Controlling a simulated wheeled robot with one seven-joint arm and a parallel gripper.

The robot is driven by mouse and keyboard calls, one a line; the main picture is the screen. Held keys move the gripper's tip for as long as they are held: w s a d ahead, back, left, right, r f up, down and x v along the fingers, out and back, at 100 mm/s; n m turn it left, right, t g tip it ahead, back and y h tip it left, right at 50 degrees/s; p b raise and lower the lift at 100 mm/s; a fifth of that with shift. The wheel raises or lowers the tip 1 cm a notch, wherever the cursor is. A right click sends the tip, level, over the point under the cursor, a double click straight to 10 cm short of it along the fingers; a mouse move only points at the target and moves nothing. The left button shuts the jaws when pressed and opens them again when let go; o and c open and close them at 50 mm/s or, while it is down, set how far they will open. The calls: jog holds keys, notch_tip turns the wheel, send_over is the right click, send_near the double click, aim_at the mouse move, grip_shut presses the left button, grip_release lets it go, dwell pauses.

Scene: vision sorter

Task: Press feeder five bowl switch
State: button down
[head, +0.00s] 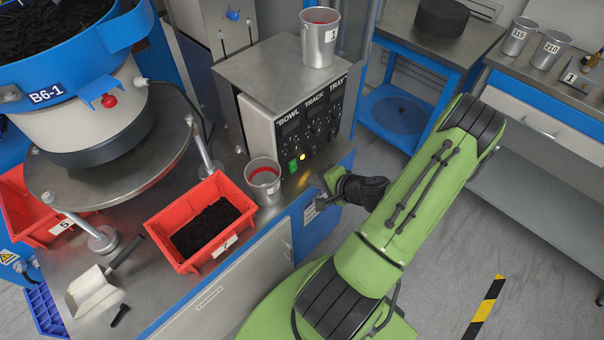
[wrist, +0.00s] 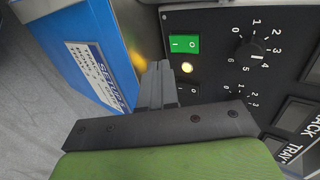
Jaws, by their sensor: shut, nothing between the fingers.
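The control box (head: 262,80) has a black panel (head: 308,122) marked BOWL, TRACK and TRAY. A green rocker switch (head: 293,167) sits low on it beside a lit yellow lamp (head: 301,156). In the wrist view the green switch (wrist: 184,44) is marked I and O, with the lamp (wrist: 187,68) next to it. A black rocker (wrist: 188,92) lies beyond the lamp, partly hidden by my fingers. My gripper (wrist: 161,68) is shut and empty, tips close to the lamp and black rocker; contact cannot be told. It also shows in the head view (head: 322,199).
A metal cup (head: 263,180) stands on the bench close to my gripper. Another cup (head: 319,38) stands on the control box. A red bin (head: 172,240) of black parts and the bowl feeder (head: 95,95) are at left. Dials (wrist: 245,50) flank the switches.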

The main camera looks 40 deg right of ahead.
aim_at(295, 170)
jog(key=w, duration=0.1)
jog(key=w+f, duration=0.1)
jog(key=w, duration=0.2)
jog(key=shift+w+a+f, duration=0.1)
jog(key=shift+w+f, duration=0.25)
jog(key=shift+w, duration=0.55)
jog(key=shift+w, duration=0.1)
jog(key=shift+f, duration=0.1)
jog(key=shift+s, duration=0.2)
jog(key=shift+w, duration=0.15)
